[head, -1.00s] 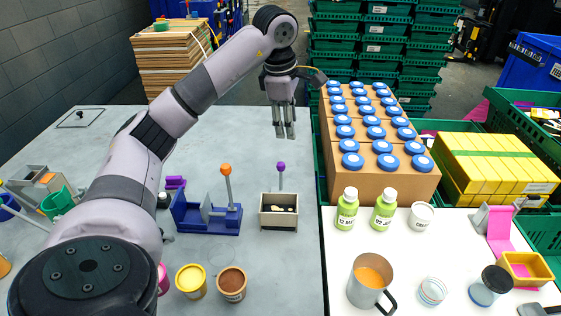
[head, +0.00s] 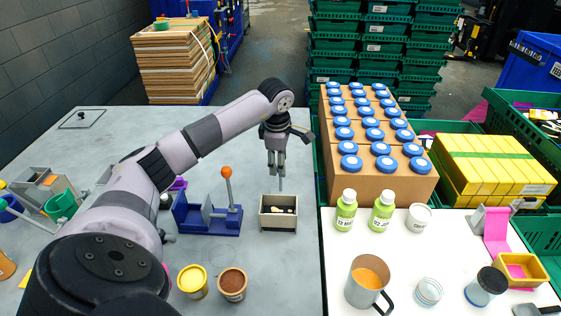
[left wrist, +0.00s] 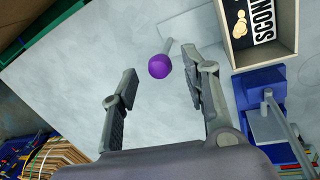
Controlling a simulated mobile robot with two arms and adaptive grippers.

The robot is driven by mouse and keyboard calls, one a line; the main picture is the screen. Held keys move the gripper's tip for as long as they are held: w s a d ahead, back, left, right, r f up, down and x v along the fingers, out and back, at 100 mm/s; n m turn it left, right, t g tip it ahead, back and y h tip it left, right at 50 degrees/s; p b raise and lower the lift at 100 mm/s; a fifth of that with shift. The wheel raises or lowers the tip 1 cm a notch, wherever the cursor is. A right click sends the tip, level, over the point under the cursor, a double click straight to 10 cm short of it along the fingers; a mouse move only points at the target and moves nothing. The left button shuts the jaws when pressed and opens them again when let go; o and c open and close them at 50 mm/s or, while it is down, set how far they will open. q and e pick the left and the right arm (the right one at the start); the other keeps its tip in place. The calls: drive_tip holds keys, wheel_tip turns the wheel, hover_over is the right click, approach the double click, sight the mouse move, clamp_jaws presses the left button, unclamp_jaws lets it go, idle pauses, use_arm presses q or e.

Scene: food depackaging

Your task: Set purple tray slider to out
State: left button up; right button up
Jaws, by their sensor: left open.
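The purple knob (left wrist: 159,67) sits on a grey rod, and in the left wrist view it shows between the spread fingers, nearer the right one. In the head view the fingers hide the knob, and only the lower rod (head: 281,184) shows. The rod stands at the back of a small beige tray (head: 265,221) that holds dark and pale contents. The tray's lettered face (left wrist: 236,58) shows in the left wrist view. My left gripper (head: 276,166) points down at the knob, open and empty; it also shows in the left wrist view (left wrist: 168,76). My right gripper is out of view.
A blue stand (head: 205,216) with an orange-knobbed lever (head: 227,172) is left of the tray. A tall carton with blue lids (head: 370,180) rises close on the right. The grey table (head: 130,125) is mostly clear behind the tray.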

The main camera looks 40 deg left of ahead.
use_arm(q)
drive_tip(key=shift+w+a+f, duration=0.1)
drive_tip(key=shift+w+f, duration=0.05)
drive_tip(key=shift+f, duration=0.75)
clamp_jaws()
